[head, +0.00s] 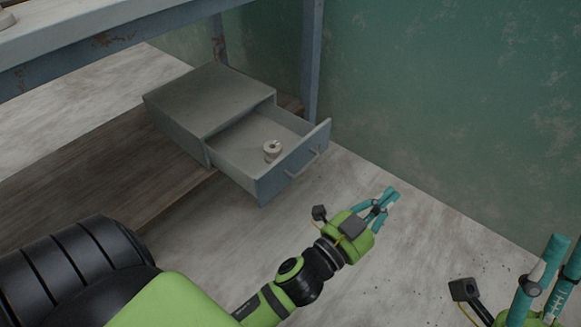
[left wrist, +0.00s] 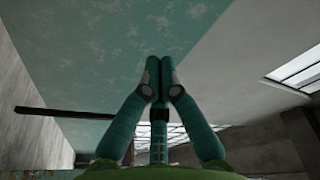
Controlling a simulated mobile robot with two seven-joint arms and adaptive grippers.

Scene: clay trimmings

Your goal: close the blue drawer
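The blue drawer (head: 291,170) is pulled well out of a low grey-blue cabinet (head: 207,98). Its front has a bar handle and faces lower right. A small pale round item (head: 271,151) lies inside. My left gripper (head: 390,193) is to the right of and below the drawer front in the head view, apart from it. Its teal fingertips come together with nothing between them, as the left wrist view also shows (left wrist: 159,66). My right gripper (head: 561,262) is partly cut off at the lower right corner, far from the drawer; its finger opening is unclear.
The cabinet stands on a wooden shelf board (head: 100,170) beneath a worn blue table (head: 110,40). A table leg (head: 312,60) rises behind the drawer. A green wall (head: 450,100) closes off the right. Pale floor (head: 365,180) lies clear between drawer and left gripper.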

